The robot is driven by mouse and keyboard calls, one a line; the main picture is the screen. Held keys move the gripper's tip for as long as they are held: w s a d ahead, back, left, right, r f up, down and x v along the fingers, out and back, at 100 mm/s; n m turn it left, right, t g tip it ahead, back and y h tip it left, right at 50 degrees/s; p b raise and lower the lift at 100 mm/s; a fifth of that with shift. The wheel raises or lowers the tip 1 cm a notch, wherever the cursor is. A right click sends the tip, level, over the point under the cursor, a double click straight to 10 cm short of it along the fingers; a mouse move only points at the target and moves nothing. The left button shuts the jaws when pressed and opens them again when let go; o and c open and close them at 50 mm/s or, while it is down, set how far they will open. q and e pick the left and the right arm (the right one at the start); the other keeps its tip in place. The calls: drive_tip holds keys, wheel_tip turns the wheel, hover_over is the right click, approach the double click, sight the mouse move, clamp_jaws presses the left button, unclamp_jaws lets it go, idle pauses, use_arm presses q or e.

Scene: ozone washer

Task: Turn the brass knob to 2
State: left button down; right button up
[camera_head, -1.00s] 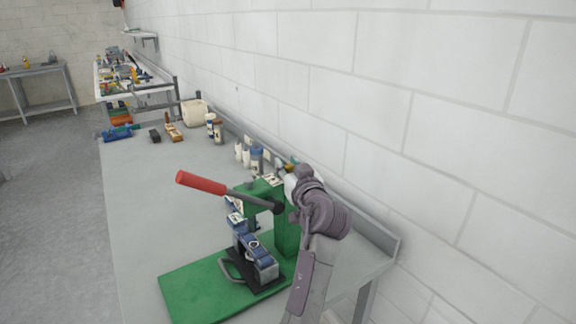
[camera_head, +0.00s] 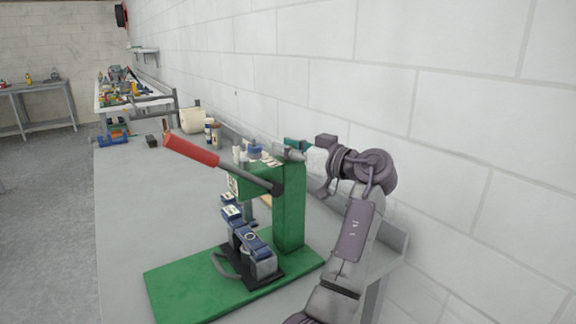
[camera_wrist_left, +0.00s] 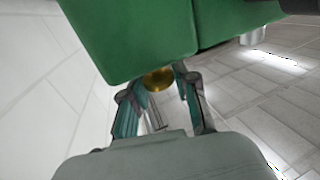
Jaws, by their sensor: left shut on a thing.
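The brass knob (camera_wrist_left: 159,79) shows in the left wrist view at the edge of a green metal body, between the fingers of my left gripper (camera_wrist_left: 163,84). The fingers are shut on it. In the head view my left gripper (camera_head: 287,150) is at the top back of the green press (camera_head: 290,212), with my arm reaching in from the lower right. The knob is hidden there, and I cannot read any numbers or knob setting.
The press has a long lever with a red grip (camera_head: 191,150) sticking out to the left. It stands on a grey bench (camera_head: 125,215) along a white block wall (camera_head: 450,130). Bottles (camera_head: 212,131) and a white roll (camera_head: 191,119) stand farther back. The bench left of the press is clear.

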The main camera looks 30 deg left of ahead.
use_arm(q)
drive_tip(key=n+g, duration=0.3)
drive_tip(key=g, duration=0.2)
drive_tip(key=shift+r, duration=0.1)
drive_tip(key=shift+n+g+h, duration=0.5)
drive_tip(key=shift+n+g, duration=0.5)
drive_tip(key=shift+g, duration=0.3)
drive_tip(key=shift+n+g, duration=0.4)
drive_tip(key=shift+g, duration=0.2)
drive_tip(key=c, duration=0.9)
unclamp_jaws()
drive_tip(key=shift+a, duration=0.1)
wheel_tip(320, 180, up, 10)
drive_tip(key=shift+f, duration=0.15)
